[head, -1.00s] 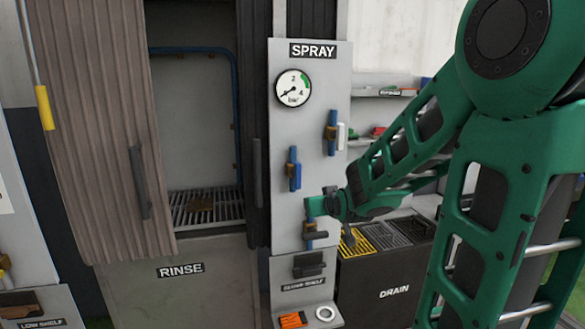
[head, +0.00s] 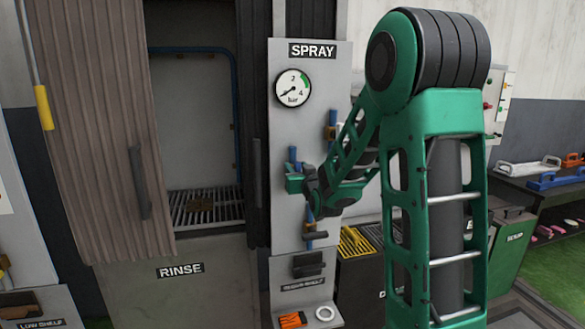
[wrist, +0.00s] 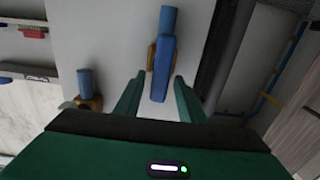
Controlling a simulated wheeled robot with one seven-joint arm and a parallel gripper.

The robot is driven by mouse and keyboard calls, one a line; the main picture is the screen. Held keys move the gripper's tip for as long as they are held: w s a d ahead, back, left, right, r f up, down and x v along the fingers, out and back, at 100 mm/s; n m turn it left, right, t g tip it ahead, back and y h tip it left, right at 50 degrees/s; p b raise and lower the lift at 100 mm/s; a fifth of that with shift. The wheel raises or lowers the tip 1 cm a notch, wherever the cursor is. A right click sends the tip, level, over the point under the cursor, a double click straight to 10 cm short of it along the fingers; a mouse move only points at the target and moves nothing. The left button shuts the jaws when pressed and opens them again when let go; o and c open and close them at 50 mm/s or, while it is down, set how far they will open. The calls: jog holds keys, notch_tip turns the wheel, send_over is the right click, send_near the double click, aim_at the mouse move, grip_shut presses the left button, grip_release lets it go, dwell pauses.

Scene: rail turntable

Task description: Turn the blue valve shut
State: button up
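The blue valve (head: 293,154) is on the grey SPRAY panel, below the gauge; my gripper covers its lower part in the head view. In the wrist view its blue handle (wrist: 161,75) lies roughly in line with the blue pipe (wrist: 169,19), over a brown-orange body. My gripper (head: 294,184) is at this valve. In the wrist view my gripper (wrist: 158,90) is open, its two green fingers on either side of the handle's near end, with a visible gap on each side. Whether the handle is fully between the fingers in depth, I cannot tell.
A second valve with a blue pipe (head: 332,118) sits to the upper right; it also shows in the wrist view (wrist: 85,82). A dark-handled valve (head: 316,235) sits below. The pressure gauge (head: 293,88) is above. A brown sliding door (head: 110,130) stands left.

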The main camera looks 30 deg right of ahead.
jog(key=shift+x, duration=1.8)
jog(key=shift+c, duration=0.6)
grip_shut()
